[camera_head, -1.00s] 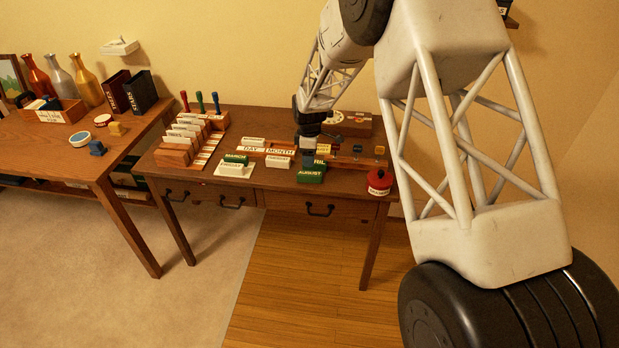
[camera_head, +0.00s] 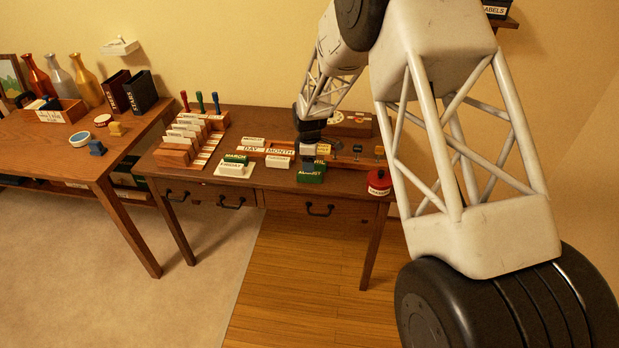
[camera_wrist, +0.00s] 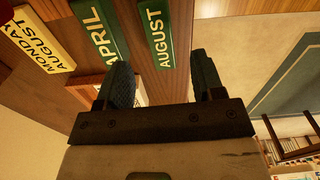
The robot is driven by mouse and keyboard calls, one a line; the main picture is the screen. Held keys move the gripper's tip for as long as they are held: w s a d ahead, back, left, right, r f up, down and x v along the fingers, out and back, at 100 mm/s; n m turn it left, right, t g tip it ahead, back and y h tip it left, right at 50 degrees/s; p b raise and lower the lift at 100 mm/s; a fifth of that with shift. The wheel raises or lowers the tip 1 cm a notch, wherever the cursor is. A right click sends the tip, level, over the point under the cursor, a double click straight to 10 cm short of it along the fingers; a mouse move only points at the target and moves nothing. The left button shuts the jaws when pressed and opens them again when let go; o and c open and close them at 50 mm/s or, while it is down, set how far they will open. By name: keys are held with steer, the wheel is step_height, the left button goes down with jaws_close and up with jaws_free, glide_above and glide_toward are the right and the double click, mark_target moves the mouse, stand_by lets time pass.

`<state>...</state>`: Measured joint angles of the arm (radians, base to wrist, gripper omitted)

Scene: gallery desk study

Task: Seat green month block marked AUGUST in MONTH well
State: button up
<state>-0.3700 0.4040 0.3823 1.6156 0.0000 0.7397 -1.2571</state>
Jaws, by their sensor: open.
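The green AUGUST block (camera_head: 311,174) lies near the front edge of the desk, right of centre. In the wrist view the AUGUST block (camera_wrist: 157,32) is ahead of the fingertips, roughly between their lines, with its lettering readable. My gripper (camera_wrist: 163,75) is open and empty, with two dark fingers apart. In the head view my gripper (camera_head: 308,148) hangs just behind the AUGUST block. A DAY and MONTH label strip (camera_head: 281,150) shows left of the gripper. The MONTH well itself is not clear. A green APRIL block (camera_wrist: 97,38) lies beside AUGUST in the wrist view.
A green MARCH block (camera_head: 235,158) and a pale block (camera_head: 278,162) lie to the left. A red round tin (camera_head: 379,184) stands at the right front. Small stamps stand right of the gripper.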

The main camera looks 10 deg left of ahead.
mark_target(310, 177)
steer(key=shift+f, duration=0.1)
steer(key=shift+f, duration=2.45)
steer(key=shift+c, duration=0.4)
steer(key=c, duration=0.9)
